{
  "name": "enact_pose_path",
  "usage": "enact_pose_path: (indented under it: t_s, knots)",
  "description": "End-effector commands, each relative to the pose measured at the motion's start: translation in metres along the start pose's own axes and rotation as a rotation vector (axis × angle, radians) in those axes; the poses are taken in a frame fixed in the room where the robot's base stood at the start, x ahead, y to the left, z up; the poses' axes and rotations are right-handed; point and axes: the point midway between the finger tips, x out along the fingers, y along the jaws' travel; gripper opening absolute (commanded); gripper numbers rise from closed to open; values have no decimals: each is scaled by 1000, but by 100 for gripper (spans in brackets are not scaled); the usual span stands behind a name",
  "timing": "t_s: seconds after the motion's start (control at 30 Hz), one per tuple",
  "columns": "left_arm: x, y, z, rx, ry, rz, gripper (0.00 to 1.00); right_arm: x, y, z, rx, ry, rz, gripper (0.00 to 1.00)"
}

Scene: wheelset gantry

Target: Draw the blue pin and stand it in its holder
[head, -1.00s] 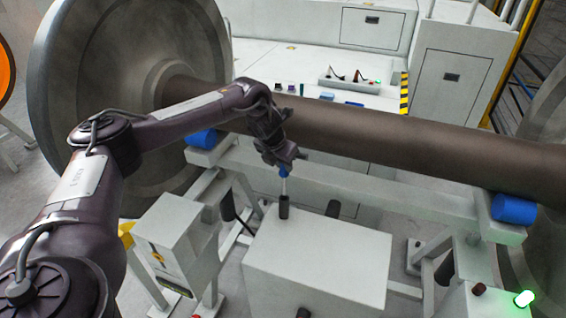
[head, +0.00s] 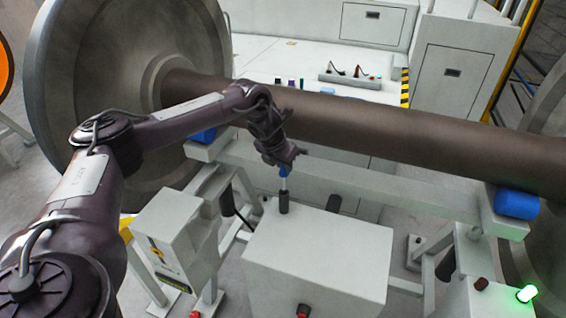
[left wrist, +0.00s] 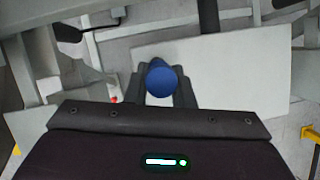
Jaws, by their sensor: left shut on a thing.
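The blue pin (head: 284,171) hangs upright below my left gripper (head: 284,160), with its pale shaft pointing down. In the left wrist view the pin's round blue head (left wrist: 161,77) sits between the two dark fingers of the left gripper (left wrist: 163,95), which is shut on it. A dark upright cylinder (head: 284,203), which looks like the holder, stands at the left corner of the white box. The shaft's lower end meets the top of this cylinder. I cannot tell how far inside it is. My right gripper is not in view.
The white box (head: 320,255) has a broad clear top. The brown axle (head: 400,132) of the large wheelset runs close behind the gripper. A grey beam (head: 400,183) with a blue roller (head: 516,203) lies below the axle. A grey cabinet (head: 170,235) stands to the left.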

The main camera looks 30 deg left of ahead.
Motion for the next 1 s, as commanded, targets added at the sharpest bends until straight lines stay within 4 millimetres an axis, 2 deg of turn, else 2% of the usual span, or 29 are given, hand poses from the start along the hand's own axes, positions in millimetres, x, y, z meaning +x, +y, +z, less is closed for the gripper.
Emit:
enact_pose_path:
  t_s: [0.63, 0.67, 0.8, 0.87, 1.0]
  knots:
    - [16, 0, -6, 0, 0, 0, 0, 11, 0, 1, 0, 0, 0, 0]
    - [15, 0, -6, 0, -1, 0, 23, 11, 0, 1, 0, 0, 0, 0]
    - [15, 0, -6, 0, -1, 0, 41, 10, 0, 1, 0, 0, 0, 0]
    - [15, 0, -6, 0, -1, 0, 47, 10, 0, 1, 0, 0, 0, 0]
    - [15, 0, -6, 0, 0, 0, 47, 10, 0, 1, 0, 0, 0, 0]
